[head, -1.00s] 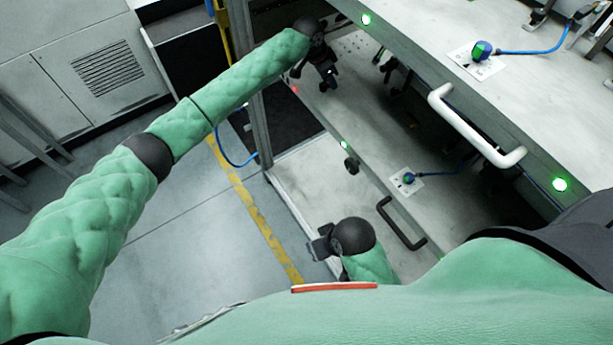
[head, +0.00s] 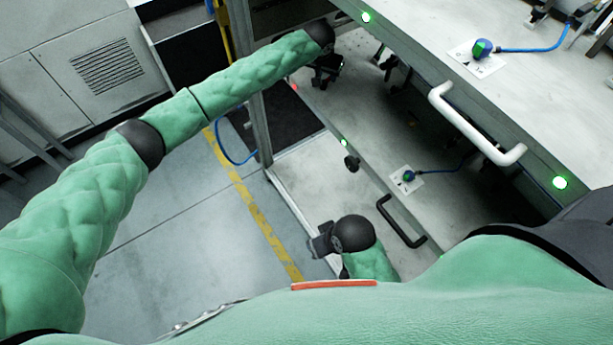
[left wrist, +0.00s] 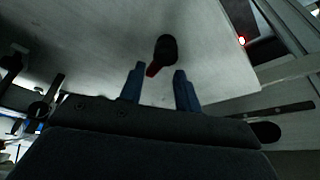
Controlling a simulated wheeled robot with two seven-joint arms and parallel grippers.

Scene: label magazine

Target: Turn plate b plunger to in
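My left gripper (head: 327,76) reaches in at the edge of the lower pale plate, near a red light. In the left wrist view its two blue fingers (left wrist: 160,88) are apart with nothing between them. Just beyond the fingertips a black knob with a red part (left wrist: 166,50) stands on a pale plate (left wrist: 100,40); it looks like a plunger, and I see no contact. Which plate is b cannot be read. In the head view this knob is hidden by my left gripper. My right gripper (head: 320,243) is low in the middle; its fingers cannot be made out.
A blue-green knob (head: 482,48) with a blue cable sits on the upper plate, another (head: 408,176) on the lower one. A white handle (head: 475,125), a black handle (head: 402,222) and a black round knob (head: 352,162) stick out. A grey post (head: 256,110) stands beside my left forearm.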

